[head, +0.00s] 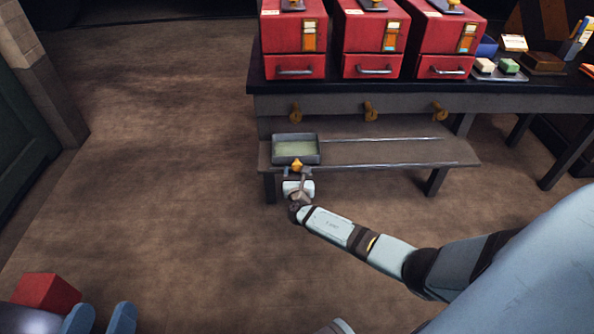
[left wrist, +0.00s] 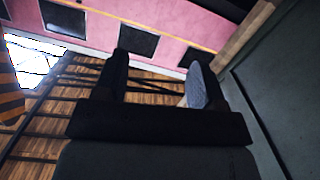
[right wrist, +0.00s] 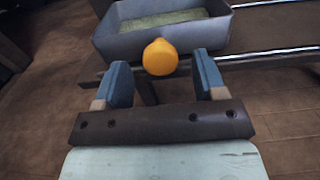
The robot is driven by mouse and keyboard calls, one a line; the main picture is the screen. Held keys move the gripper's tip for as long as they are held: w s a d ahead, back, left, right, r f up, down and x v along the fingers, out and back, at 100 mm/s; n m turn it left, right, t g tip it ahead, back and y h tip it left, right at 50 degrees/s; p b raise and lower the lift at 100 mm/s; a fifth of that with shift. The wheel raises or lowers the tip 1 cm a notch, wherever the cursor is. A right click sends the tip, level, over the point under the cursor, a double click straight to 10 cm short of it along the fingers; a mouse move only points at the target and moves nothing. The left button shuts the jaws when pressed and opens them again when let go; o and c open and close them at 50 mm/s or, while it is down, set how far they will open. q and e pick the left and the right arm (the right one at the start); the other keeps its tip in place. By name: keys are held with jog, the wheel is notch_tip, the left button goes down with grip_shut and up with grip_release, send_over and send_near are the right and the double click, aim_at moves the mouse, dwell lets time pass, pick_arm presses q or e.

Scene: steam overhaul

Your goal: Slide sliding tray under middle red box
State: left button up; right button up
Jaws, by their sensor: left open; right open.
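The sliding tray (head: 318,151) is a grey, shallow tray with a pale green inside. It sits at the left end of two metal rails on the low shelf, below the left red box (head: 293,66). The middle red box (head: 374,66) stands on the bench above, right of the tray. The tray's yellow knob (right wrist: 160,57) faces my right gripper (head: 298,178). That gripper is open, and the knob shows between its fingertips, not clamped. The tray also shows in the right wrist view (right wrist: 110,36). My left gripper (head: 98,318) is open and empty, far from the shelf.
The rails (head: 390,139) run clear to the right of the tray along the low shelf (head: 440,152). The right red box (head: 446,66) stands beside the middle one. The floor (head: 170,190) at the left is free.

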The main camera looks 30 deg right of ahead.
aim_at(297, 167)
pick_arm(q)
jog(key=shift+w+a+m+b, duration=0.2)
jog(key=shift+w+m+b, duration=0.15)
jog(key=shift+m+b, duration=0.1)
pick_arm(e)
jog(key=shift+x, duration=1.55)
